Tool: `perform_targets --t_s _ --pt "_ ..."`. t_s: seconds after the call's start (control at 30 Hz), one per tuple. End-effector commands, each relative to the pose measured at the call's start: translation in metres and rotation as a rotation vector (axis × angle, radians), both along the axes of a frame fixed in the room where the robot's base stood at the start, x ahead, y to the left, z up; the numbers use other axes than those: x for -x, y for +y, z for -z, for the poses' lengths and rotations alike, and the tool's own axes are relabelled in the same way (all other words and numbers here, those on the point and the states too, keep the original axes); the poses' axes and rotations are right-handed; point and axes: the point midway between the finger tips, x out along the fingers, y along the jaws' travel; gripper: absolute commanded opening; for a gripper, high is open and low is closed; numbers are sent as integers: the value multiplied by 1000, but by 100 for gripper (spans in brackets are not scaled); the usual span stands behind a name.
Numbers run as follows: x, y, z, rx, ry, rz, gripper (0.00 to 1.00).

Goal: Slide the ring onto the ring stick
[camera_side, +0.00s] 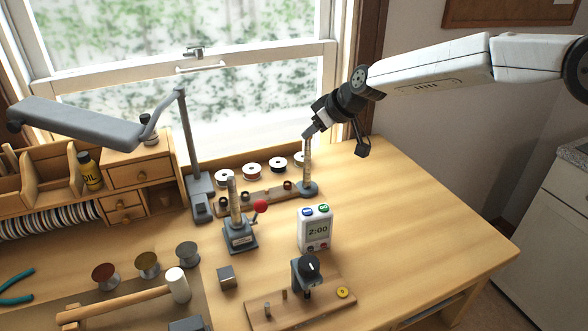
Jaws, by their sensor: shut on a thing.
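My gripper (309,133) is at the top of a thin upright stick (308,160) with a round dark base, which I take to be the ring stick. The jaws are shut and point down to the left. The ring is too small or hidden at the jaws to make out, so I cannot tell whether it is around the stick's tip or just above it. A second upright tapered stick (235,200) stands on a grey block base with a red-knobbed lever, nearer the front and left.
A white timer (316,229) and a wooden board (300,303) with a dark-knobbed tool are in front. Several spools (251,170) stand along the window sill side. A grey lamp (80,125) reaches over the left. The bench's right side is clear.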

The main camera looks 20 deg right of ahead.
Motion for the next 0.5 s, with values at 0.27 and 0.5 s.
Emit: perform_targets --t_s 0.27,0.5 --pt "0 0 5 -1 1 2 0" --pt "0 0 9 -1 -1 1 0"
